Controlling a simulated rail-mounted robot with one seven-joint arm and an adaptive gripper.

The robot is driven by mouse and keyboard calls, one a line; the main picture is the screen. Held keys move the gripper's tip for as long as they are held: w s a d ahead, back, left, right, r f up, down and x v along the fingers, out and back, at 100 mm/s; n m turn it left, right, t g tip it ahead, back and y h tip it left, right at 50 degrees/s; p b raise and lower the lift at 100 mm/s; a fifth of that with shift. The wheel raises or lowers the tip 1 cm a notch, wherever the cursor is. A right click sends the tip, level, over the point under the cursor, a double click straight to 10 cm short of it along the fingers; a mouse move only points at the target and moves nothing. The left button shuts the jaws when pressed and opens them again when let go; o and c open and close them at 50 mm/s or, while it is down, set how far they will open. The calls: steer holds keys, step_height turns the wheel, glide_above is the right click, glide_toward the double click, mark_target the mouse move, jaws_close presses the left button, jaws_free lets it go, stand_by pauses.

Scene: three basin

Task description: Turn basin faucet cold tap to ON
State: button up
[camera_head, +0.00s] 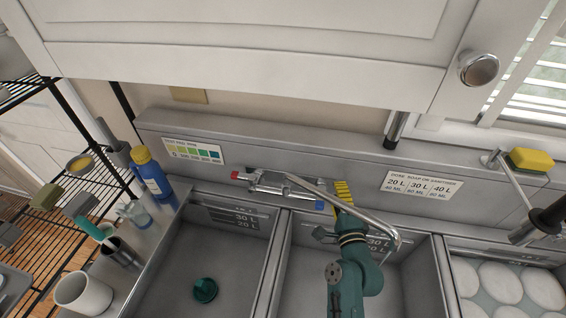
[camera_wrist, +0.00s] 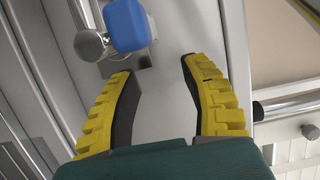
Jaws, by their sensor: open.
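The basin faucet (camera_head: 285,190) is chrome and mounted on the wall ledge above the sinks, with a long spout reaching to the right. It has a red mark (camera_head: 235,175) at its left end. The blue cold tap (camera_head: 320,205) is at its right end. In the wrist view the blue cold tap (camera_wrist: 126,24) is at the top, ahead and left of the fingertips. My gripper (camera_wrist: 155,65) is open and empty, its yellow fingers near the tap but apart from it. In the head view my gripper (camera_head: 342,190) is just right of the tap, partly behind the spout.
Three basins lie below; the left one (camera_head: 175,270) holds a green plunger-like object (camera_head: 204,289), and the right one holds white plates (camera_head: 500,282). A blue bottle (camera_head: 150,175) and a white mug (camera_head: 82,292) stand left. A cabinet (camera_head: 250,50) overhangs the ledge.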

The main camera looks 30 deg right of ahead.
steer(key=y+b, duration=0.1)
steer(key=b, duration=0.1)
steer(key=f+n+b, duration=0.1)
steer(key=b, duration=0.2)
steer(key=shift+w+d+t+y, duration=0.15)
steer(key=shift+d+t+y, duration=0.05)
steer(key=shift+t+y, duration=0.2)
steer(key=p+v, duration=0.1)
steer(key=v, duration=1.6)
steer(key=w+a+r+n+t+y+p, duration=0.1)
steer(key=a+r+n+p, duration=0.3)
steer(key=r, duration=0.7)
steer(key=w+a+r+n+t+y+p, duration=0.1)
steer(key=w+a+r+n+p, duration=0.3)
steer(key=a+r+n, duration=0.3)
steer(key=w+a+r+n+y+p, duration=0.2)
steer(key=w+a+r+n+p, duration=0.1)
steer(key=r, duration=1.3)
steer(key=a+n+p, duration=0.1)
steer(key=a+n, duration=0.1)
steer(key=shift+w+a+r+n+t, duration=0.15)
steer(key=shift+w+r+n+t, duration=0.15)
steer(key=shift+t, duration=0.1)
